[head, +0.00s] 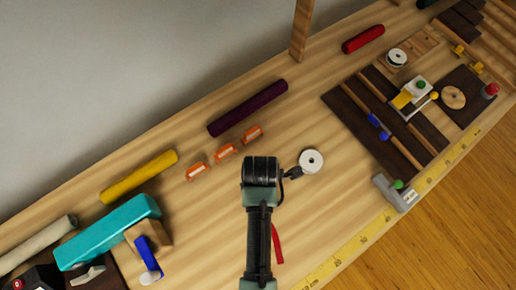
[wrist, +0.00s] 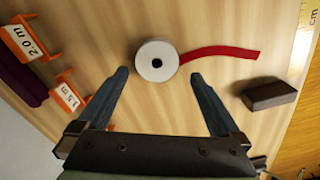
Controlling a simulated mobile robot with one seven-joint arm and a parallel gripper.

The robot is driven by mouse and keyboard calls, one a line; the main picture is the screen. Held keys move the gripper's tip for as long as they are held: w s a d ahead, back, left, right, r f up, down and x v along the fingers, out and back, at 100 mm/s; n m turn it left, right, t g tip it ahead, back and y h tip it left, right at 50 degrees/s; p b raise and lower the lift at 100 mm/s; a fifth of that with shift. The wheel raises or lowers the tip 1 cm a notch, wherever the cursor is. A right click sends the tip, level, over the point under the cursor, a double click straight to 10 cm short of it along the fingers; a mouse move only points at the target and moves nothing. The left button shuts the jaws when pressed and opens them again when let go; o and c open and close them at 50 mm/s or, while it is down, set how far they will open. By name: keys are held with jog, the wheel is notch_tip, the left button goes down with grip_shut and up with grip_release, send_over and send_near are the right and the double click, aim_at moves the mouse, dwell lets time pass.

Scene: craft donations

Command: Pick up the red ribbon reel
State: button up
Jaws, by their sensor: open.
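The red ribbon reel (wrist: 145,56) shows in the wrist view as a white disc with a dark centre hole. Its red ribbon tail (wrist: 222,52) runs out to the right along the table. My gripper (wrist: 159,75) is open and empty, with one finger on each side of the reel's near edge. I see no contact, and the height of the fingers above the table is hard to tell. In the head view my arm hides this reel; only a strip of red tail (head: 278,243) shows beside the arm.
Another white reel (head: 303,155) lies just right of my arm. In the wrist view a dark block (wrist: 268,96) lies to the right, and orange markers (wrist: 68,97) and a purple roll (wrist: 22,82) to the left. A yellow measuring tape (head: 347,252) follows the front edge.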

jog(key=shift+w+a+f, duration=0.1)
jog(key=shift+f, duration=1.5)
jog(key=shift+w+f, duration=0.1)
jog(key=shift+f, duration=1.45)
jog(key=c, duration=1.1)
jog(key=shift+o, duration=0.2)
jog(key=shift+r, duration=0.15)
notch_tip(320, 180, up, 10)
